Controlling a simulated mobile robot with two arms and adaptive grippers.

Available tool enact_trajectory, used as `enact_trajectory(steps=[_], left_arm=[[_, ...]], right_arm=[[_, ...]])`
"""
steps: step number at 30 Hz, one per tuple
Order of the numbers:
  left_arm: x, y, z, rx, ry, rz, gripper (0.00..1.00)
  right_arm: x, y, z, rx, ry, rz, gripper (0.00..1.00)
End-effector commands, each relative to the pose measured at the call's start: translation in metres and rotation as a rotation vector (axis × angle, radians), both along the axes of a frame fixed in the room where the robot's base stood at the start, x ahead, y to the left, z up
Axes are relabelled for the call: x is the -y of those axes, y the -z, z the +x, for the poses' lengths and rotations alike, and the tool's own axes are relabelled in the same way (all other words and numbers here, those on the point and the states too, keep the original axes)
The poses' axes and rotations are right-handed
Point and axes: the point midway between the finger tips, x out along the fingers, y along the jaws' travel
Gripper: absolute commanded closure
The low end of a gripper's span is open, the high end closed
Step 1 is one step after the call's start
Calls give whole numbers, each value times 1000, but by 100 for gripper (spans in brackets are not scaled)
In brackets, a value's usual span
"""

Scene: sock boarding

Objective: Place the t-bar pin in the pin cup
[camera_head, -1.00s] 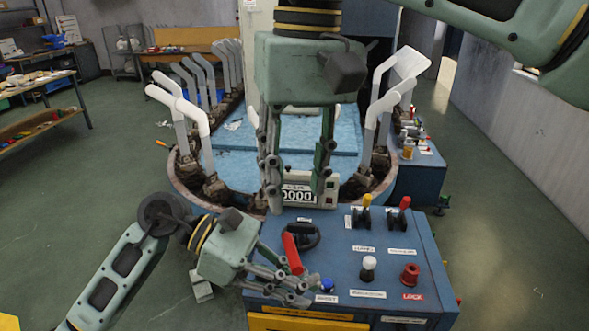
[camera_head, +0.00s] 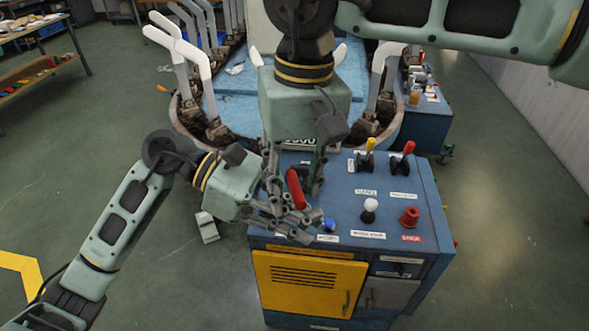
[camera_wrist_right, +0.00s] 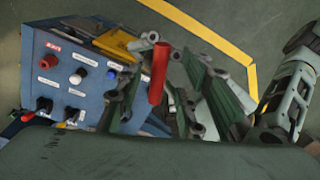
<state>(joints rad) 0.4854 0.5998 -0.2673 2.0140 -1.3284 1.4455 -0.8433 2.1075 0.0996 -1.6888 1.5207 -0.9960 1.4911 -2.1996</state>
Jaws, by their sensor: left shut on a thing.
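A tilted red bar (camera_head: 296,188), likely the t-bar pin's handle, stands above the front left of the blue control box. My left gripper (camera_head: 304,232) is shut at the bar's lower end, close to the box's front edge; its fingers hide that end. My right gripper (camera_head: 296,178) points down from above with its fingers apart, one on each side of the red bar. In the right wrist view the red bar (camera_wrist_right: 158,75) lies between the right fingers, with no clear contact. I cannot pick out the pin cup.
The blue control box (camera_head: 430,215) carries a blue button (camera_head: 328,225), a white knob (camera_head: 370,205), a red knob (camera_head: 410,217), and yellow (camera_head: 369,148) and red (camera_head: 407,150) levers. White sock boards (camera_head: 190,50) ring the machine behind. Floor at left is mostly clear.

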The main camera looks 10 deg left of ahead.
Motion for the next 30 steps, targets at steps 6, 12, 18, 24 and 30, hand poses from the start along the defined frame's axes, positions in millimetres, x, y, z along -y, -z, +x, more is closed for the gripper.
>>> enact_trajectory(steps=[6,12,18,24,30], left_arm=[[0,0,0,0,0,0,100],[0,0,0,0,0,0,100],[0,0,0,0,0,-1,100],[1,0,0,0,0,-1,82],[0,0,0,0,0,0,65]], right_arm=[[0,0,0,0,0,0,73],[0,0,0,0,0,1,90],[-1,-1,-1,-1,-2,4,100],[-2,-1,-1,-2,-2,5,100],[-1,-1,-1,-1,-1,3,100]])
